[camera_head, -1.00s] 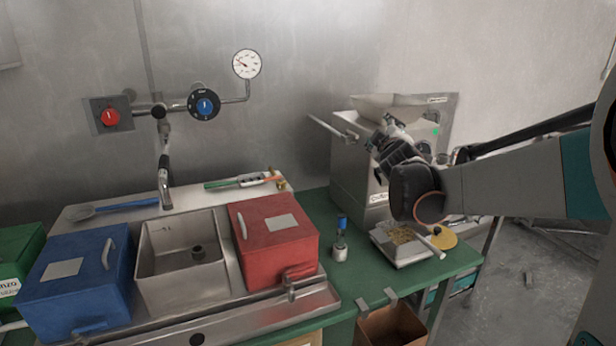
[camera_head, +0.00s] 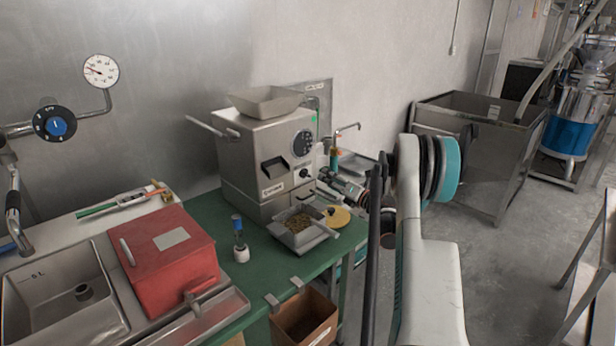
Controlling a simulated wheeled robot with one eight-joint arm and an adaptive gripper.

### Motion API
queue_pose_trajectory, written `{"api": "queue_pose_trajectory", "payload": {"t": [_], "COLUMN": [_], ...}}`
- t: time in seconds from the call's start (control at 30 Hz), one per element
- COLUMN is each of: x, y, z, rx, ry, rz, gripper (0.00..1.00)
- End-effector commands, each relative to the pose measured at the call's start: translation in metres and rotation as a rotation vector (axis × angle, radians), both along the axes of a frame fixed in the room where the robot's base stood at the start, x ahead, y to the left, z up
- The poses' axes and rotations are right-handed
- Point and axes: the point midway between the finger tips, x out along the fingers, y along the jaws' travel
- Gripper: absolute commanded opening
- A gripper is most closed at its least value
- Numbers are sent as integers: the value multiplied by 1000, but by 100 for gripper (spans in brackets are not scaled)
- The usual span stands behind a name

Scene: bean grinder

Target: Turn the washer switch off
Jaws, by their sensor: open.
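I cannot tell for sure which control is the washer switch. A wall panel (camera_head: 321,96) stands partly hidden behind the grinder (camera_head: 240,165), with a small green spot (camera_head: 314,118) near its lower left. The grinder's front has a black round dial (camera_head: 302,143) and a smaller knob (camera_head: 304,173) below it. A small tap (camera_head: 347,128) and an orange-and-green bottle-like item (camera_head: 336,158) show right of the grinder. My gripper (camera_head: 324,179) is open and looks empty, close to the grinder's front right corner; its exact distance is unclear.
A blue dial (camera_head: 55,124) and a gauge (camera_head: 101,71) are on the left wall. A red box (camera_head: 167,250) covers part of the sink. A bean tray (camera_head: 303,237) and yellow disc (camera_head: 338,216) are on the green table (camera_head: 203,277). A metal tub (camera_head: 480,145) stands right, with open floor nearby.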

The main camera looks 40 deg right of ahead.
Motion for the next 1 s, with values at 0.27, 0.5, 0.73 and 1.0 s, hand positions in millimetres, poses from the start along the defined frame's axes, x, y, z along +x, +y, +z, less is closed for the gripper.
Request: {"api": "queue_pose_trajectory", "payload": {"t": [0.27, 0.5, 0.73, 1.0], "x": [-14, 21, 66, 107], "y": [-12, -9, -5, -2], "z": [-38, -39, -38, -38], "rx": [-75, -74, -73, -73], "ry": [37, 36, 36, 36], "rz": [33, 34, 33, 31], "gripper": [55, 55, 55, 55]}}
